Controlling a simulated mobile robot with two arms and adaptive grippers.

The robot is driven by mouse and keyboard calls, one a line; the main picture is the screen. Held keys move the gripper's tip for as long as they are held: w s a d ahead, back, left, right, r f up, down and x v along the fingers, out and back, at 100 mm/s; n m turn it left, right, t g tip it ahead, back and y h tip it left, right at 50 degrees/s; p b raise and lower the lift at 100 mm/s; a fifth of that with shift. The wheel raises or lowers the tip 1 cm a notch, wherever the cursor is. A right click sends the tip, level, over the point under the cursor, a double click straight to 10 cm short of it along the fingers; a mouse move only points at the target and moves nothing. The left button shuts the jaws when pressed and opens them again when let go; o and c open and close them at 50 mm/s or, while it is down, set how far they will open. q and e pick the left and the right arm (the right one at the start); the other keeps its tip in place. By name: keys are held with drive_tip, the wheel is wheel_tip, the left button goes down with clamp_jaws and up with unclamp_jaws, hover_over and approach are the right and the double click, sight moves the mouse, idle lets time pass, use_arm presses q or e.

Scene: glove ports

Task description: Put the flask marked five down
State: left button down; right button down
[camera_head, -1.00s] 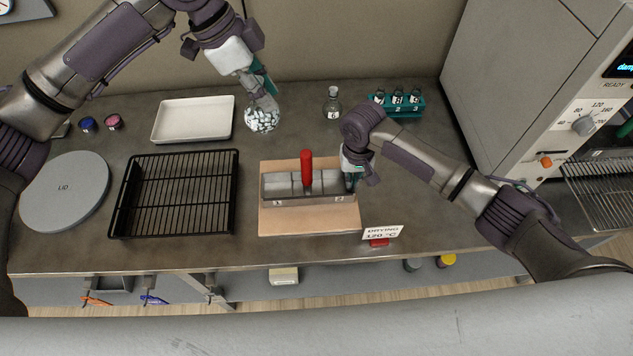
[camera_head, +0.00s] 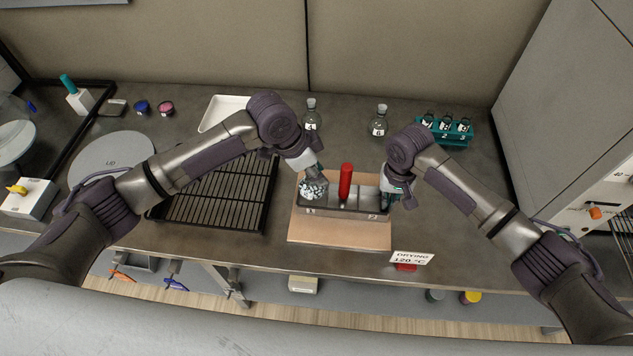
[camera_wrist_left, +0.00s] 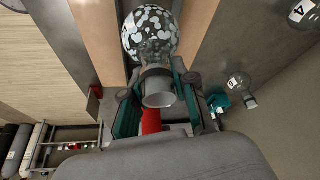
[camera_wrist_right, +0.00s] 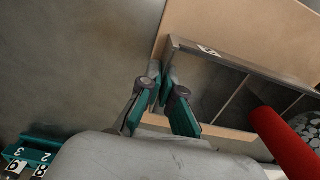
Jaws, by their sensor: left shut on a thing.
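A round glass flask (camera_head: 313,189) full of white and dark pieces is at the left compartment of a metal carrier (camera_head: 343,212) with a red upright handle (camera_head: 346,182). I cannot tell whether it touches the compartment floor, and its number is not readable. My left gripper (camera_head: 317,172) is shut on its neck from above; the left wrist view shows the flask (camera_wrist_left: 150,32) between the fingers (camera_wrist_left: 157,88). My right gripper (camera_head: 391,196) is at the carrier's right end. In the right wrist view its fingers (camera_wrist_right: 162,92) are close together at the end wall; their grip is unclear.
The carrier stands on a wooden board (camera_head: 340,236). Flasks marked 4 (camera_head: 311,117) and 6 (camera_head: 379,124) stand behind it. A teal rack (camera_head: 457,134) is at back right, a black wire rack (camera_head: 222,205) at left, a drying sign (camera_head: 411,257) in front.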

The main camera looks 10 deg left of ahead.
use_arm(q)
drive_tip(key=shift+f, duration=1.95)
drive_tip(key=shift+f, duration=0.1)
drive_tip(key=c, duration=0.9)
unclamp_jaws()
drive_tip(key=v, duration=1.2)
